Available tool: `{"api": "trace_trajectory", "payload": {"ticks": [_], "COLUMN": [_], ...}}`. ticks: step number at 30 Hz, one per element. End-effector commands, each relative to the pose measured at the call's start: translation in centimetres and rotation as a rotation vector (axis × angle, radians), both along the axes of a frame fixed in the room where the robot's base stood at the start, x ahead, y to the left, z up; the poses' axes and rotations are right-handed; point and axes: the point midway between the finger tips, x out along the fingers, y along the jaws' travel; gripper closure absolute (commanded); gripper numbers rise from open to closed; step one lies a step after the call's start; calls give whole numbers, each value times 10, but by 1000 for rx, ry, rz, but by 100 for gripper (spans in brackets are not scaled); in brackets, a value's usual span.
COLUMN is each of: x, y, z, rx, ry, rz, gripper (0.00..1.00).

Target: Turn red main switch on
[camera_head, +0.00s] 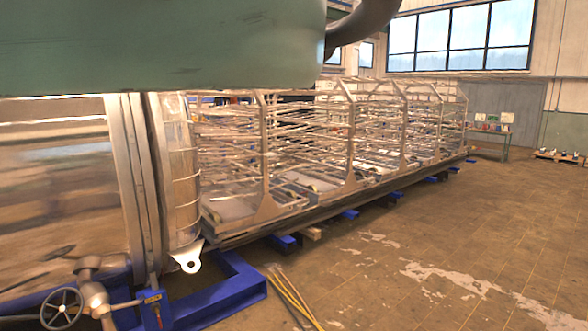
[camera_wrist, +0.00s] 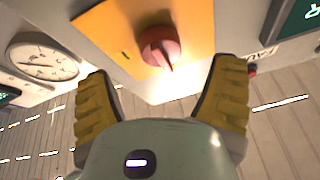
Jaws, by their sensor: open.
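The red main switch (camera_wrist: 160,47) is a round red rotary knob on a yellow plate (camera_wrist: 112,30) in the wrist view. Its grip ridge points down toward the lower right in the picture. My gripper (camera_wrist: 165,82) is open, with one yellow-padded finger to the left of the knob and one to the right. The knob lies ahead of the gap between the fingers, and I see no contact. The switch does not show in the head view.
In the wrist view, a round dial gauge (camera_wrist: 44,57) sits left of the switch plate, and a dark green display (camera_wrist: 295,18) is at the upper right. In the head view, a long metal rack frame (camera_head: 330,150) stands on blue supports. The brown floor (camera_head: 480,235) at right is mostly clear.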

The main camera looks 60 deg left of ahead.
Motion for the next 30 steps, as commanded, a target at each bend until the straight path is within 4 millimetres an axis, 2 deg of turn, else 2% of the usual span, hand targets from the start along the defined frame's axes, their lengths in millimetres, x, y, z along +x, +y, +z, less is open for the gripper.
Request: {"api": "trace_trajectory", "payload": {"ticks": [2,10,23,30], "x": [1,4,3,4], "y": [-13,-40,-46,-46], "z": [11,19,18,19], "rx": [-6,-5,-1,-1], "ry": [2,1,-1,0], "rz": [-2,0,-1,0], "gripper": [16,16,14,39]}}
